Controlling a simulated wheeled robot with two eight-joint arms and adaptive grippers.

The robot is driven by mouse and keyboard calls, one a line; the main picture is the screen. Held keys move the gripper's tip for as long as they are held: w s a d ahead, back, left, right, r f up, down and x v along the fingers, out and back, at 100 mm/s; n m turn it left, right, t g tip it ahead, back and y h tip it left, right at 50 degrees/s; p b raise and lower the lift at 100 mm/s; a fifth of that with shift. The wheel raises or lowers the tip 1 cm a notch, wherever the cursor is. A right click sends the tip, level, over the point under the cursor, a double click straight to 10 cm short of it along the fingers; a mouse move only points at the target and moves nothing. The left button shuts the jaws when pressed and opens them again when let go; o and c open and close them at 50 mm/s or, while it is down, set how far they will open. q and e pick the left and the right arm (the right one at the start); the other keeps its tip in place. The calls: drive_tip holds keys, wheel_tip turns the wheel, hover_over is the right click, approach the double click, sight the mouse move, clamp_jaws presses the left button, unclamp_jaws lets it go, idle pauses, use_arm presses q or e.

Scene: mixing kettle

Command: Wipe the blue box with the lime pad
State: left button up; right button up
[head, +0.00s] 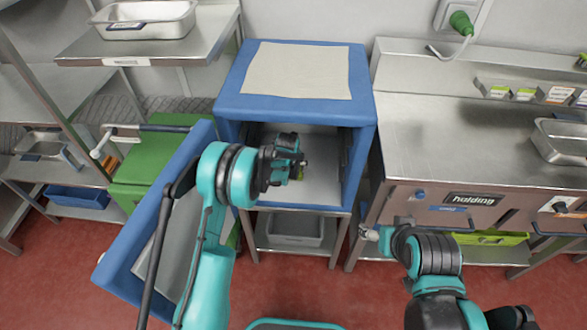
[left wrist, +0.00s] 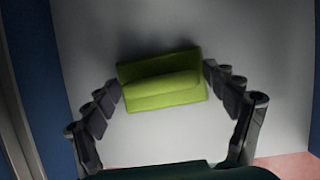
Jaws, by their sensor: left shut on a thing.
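The blue box (head: 228,103) stands in the middle of the head view with its door (head: 125,250) swung open to the left. Its inside is grey. My left gripper (head: 298,172) reaches into the box opening. In the left wrist view, my left gripper (left wrist: 163,85) is shut on the lime pad (left wrist: 163,82), with a finger on each side of it. The pad is over a grey inner surface (left wrist: 130,30) of the box; I cannot tell whether it touches. The pad is mostly hidden in the head view. My right gripper (head: 370,234) is low by the right counter's front; its jaws are too small to read.
A green cabinet (head: 150,160) and steel shelves are on the left. A grey bin (head: 295,230) sits on the shelf below the box. Red floor (head: 310,285) is free in front.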

use_arm(q)
drive_tip(key=shift+a+r, duration=0.1)
drive_tip(key=shift+a, duration=1.2)
drive_tip(key=shift+d, duration=5.5)
drive_tip(key=shift+r+p, duration=0.3)
drive_tip(key=shift+p, duration=0.05)
drive_tip(key=shift+r+p, duration=1.3)
drive_tip(key=shift+r, duration=1.25)
